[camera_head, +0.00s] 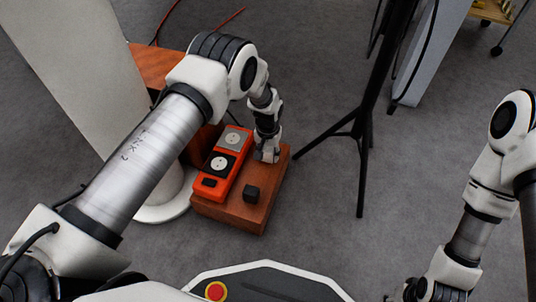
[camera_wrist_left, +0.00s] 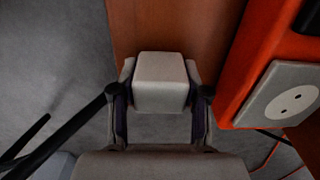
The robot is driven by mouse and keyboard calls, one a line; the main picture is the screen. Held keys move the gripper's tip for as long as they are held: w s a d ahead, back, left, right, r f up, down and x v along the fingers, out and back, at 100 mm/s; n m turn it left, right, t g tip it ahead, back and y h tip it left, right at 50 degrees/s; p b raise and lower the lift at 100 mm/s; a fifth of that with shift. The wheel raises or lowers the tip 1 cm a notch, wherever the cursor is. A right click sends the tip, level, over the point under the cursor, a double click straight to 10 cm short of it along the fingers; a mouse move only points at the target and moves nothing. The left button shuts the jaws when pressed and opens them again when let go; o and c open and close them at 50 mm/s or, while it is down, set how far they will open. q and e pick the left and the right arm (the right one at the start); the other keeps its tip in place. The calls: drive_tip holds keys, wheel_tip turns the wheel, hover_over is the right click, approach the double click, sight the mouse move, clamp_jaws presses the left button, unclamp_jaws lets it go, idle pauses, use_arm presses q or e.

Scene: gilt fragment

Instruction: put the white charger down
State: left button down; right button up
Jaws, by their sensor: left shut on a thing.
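The white charger (camera_wrist_left: 160,80), a small pale block, sits between the fingers of my left gripper in the left wrist view. My left gripper (camera_head: 266,156) is shut on it at the far right part of a brown wooden stand (camera_head: 236,214). I cannot tell whether the charger touches the wood (camera_wrist_left: 160,25). In the head view the gripper mostly hides the charger. My right gripper (camera_head: 405,291) is at the bottom edge of the head view, partly cut off, and its opening is unclear.
An orange socket unit (camera_head: 198,195) with round sockets lies on the stand, left of my left gripper; it also shows in the wrist view (camera_wrist_left: 235,85). A black cube (camera_head: 252,193) stands in front of the gripper. A black tripod (camera_head: 361,125) stands to the right.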

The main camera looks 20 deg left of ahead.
sight(268, 148)
use_arm(q)
drive_tip(key=shift+f+b, duration=0.35)
drive_tip(key=shift+f, duration=0.35)
drive_tip(key=c, duration=0.6)
unclamp_jaws()
drive_tip(key=shift+o, duration=0.2)
drive_tip(key=shift+r, duration=0.15)
wheel_tip(268, 148, up, 13)
drive_tip(key=p, duration=0.7)
